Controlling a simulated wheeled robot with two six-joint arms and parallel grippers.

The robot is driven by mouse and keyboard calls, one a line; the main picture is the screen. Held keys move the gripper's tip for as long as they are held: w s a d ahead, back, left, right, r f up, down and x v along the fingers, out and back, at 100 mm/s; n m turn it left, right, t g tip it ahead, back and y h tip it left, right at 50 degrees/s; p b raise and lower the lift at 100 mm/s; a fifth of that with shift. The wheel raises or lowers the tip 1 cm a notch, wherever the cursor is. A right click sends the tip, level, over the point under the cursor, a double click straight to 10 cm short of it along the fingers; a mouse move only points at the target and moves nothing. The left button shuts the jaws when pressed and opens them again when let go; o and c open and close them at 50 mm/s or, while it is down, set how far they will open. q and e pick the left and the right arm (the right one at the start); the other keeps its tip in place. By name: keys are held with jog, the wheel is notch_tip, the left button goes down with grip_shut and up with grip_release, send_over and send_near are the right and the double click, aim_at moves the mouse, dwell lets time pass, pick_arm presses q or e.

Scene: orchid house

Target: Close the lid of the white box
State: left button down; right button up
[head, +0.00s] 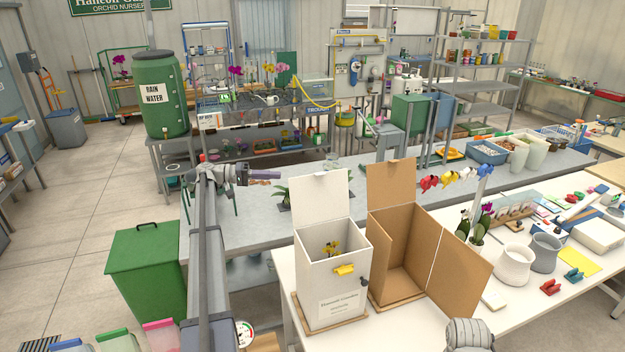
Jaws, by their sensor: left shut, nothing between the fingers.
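The white box (334,283) stands upright on a thin wooden board on the near white table. Its lid (321,197) is open and stands up at the back edge. A yellow orchid (331,248) shows inside, and a yellow tab (345,270) sits on the front above a printed label. My left gripper (275,175) is shut and empty, left of the raised lid and apart from it, at about the height of the lid's top edge.
An open cardboard box (398,267) stands close to the right of the white box, its flaps spread. Pots (514,265), an orchid and small tools crowd the table farther right. A green bin (147,270) stands on the floor at left.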

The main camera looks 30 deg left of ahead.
aim_at(306, 183)
pick_arm(q)
jog(key=w+d, duration=0.1)
jog(key=d, duration=0.2)
jog(key=w+d+f+b, duration=0.1)
jog(key=d, duration=0.3)
jog(key=w+d+f+b, duration=0.1)
jog(key=d, duration=0.3)
jog(key=shift+w, duration=0.2)
jog(key=shift+r, duration=0.1)
jog(key=shift+s+d+r+m+p, duration=0.2)
jog(key=shift+s+d+m+p, duration=0.05)
jog(key=shift+d+m+p, duration=0.05)
jog(key=shift+s+d+r+p, duration=0.15)
jog(key=shift+p, duration=0.15)
